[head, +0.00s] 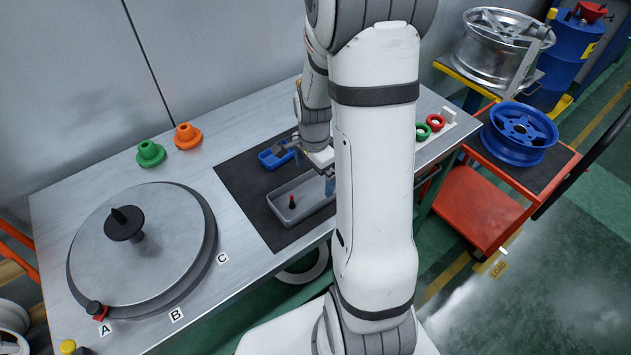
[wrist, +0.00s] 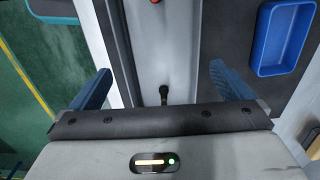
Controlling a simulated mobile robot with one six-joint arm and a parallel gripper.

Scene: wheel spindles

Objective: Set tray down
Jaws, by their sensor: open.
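The grey tray (head: 310,212) is a long open box on the dark mat (head: 240,185), in the middle of the bench in the head view. It looks level; my arm hides its right end. A small red-and-black piece (head: 292,202) stands inside it. My gripper (wrist: 160,70) is open at the tray's right end. In the wrist view its two blue fingers stand wide apart, one to each side of the grey tray (wrist: 165,50). I cannot tell whether either finger touches it. A black knob-like piece (wrist: 164,92) shows near the palm.
A small blue bin (head: 270,158) sits behind the tray, also in the wrist view (wrist: 285,38). A large round plate (head: 165,260) fills the bench's left. A red cart (head: 475,205) holding a blue wheel (head: 519,132) stands right.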

